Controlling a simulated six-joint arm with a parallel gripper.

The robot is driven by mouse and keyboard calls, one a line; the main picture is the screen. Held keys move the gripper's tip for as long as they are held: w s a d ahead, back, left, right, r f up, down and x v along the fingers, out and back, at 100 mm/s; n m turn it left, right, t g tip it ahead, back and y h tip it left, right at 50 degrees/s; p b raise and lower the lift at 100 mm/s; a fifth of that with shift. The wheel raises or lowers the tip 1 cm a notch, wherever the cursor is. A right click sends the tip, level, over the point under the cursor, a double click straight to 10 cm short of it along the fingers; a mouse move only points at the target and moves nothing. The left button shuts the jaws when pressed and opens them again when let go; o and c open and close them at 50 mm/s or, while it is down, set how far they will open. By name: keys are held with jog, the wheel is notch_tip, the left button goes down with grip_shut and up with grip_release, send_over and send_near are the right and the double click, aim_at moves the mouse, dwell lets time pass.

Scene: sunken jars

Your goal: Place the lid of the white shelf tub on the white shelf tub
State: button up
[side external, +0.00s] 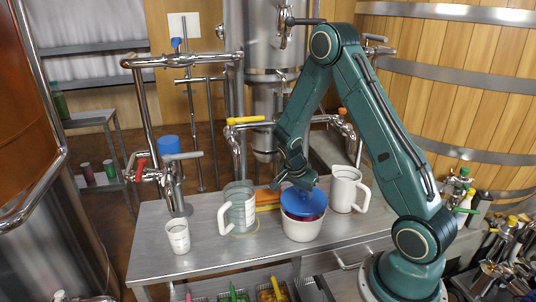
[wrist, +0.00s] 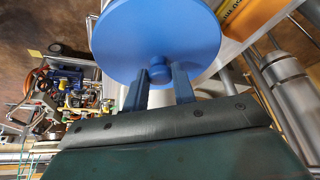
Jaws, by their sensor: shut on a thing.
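The white shelf tub (side external: 303,232) stands upright on the grey metal bench. A dark red band shows between its white wall and the blue lid. The lid is a round blue disc (side external: 304,206) right over the tub's mouth in the side view and covers most of it. I cannot tell whether it touches the rim. My gripper (side external: 298,184) is above the lid. In the wrist view the blue lid (wrist: 155,30) fills the top middle, and my gripper's fingers (wrist: 160,76) are shut on its small blue knob. The tub is hidden there.
A white jug (side external: 345,190) stands close at the tub's right, and a grey-white jug (side external: 239,208) stands at its left. An orange and yellow item (side external: 266,199) lies behind. A white cup (side external: 177,236) is at the bench's left. Small bins with coloured items sit below the front edge.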

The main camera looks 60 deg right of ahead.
jog(key=shift+f, duration=0.6)
jog(key=o, duration=1)
jog(key=shift+r, duration=0.1)
jog(key=shift+r, duration=0.7)
jog(key=s+v, duration=0.1)
jog(key=v, duration=1)
jog(key=shift+w+a+r, duration=0.2)
jog(key=shift+w+r, duration=0.1)
jog(key=shift+w, duration=0.2)
jog(key=shift+r, duration=0.1)
